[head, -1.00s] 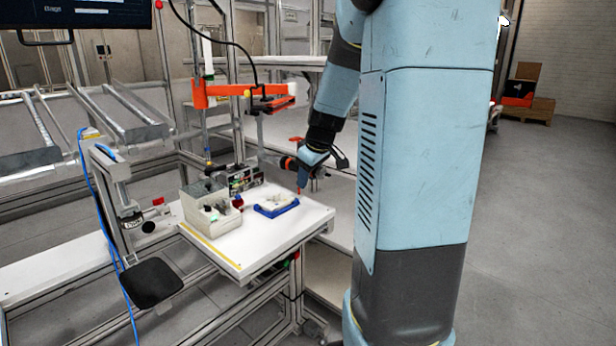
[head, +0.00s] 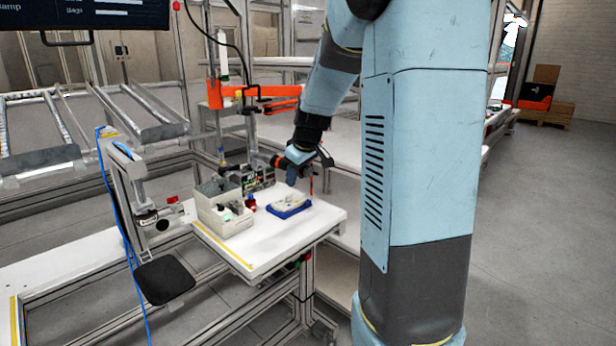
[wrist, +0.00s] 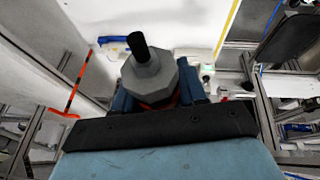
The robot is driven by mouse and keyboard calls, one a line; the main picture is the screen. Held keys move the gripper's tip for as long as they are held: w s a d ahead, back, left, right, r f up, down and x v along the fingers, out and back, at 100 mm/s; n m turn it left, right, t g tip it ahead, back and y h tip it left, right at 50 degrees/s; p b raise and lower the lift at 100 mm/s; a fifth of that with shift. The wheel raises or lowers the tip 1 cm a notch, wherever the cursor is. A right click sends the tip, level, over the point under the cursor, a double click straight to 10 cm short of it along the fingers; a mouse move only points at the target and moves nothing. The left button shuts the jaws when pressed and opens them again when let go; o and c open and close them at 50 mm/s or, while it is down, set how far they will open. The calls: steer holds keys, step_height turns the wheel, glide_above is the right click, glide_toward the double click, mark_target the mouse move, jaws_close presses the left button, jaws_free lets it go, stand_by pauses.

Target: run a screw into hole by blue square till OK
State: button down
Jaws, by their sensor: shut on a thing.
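My gripper (head: 293,170) is shut on a power screwdriver (head: 272,161), whose orange and dark body juts to the left in the head view. In the wrist view the tool's grey faceted end with a black stub (wrist: 148,72) sits between the jaws. Below the gripper, a pale helmet shell (head: 290,200) lies in a blue fixture (head: 284,213) on the white table. The gripper is above the fixture and looks apart from it. The blue square, the screw holes and any screw on the bit cannot be made out.
A pale parts bin (head: 228,222) with compartments and a small red-and-dark item (head: 250,203) stand left of the fixture. An orange arm (head: 255,93) hangs above. A thin red post (head: 312,183) stands near the right edge. The white table's (head: 275,240) front is clear.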

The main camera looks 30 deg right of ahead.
steer(key=shift+w+a, duration=0.15)
steer(key=shift+a, duration=0.05)
steer(key=w+a, duration=0.5)
steer(key=shift+a, duration=0.2)
stand_by(0.4)
steer(key=shift+f, duration=2.75)
steer(key=shift+f, duration=2.9)
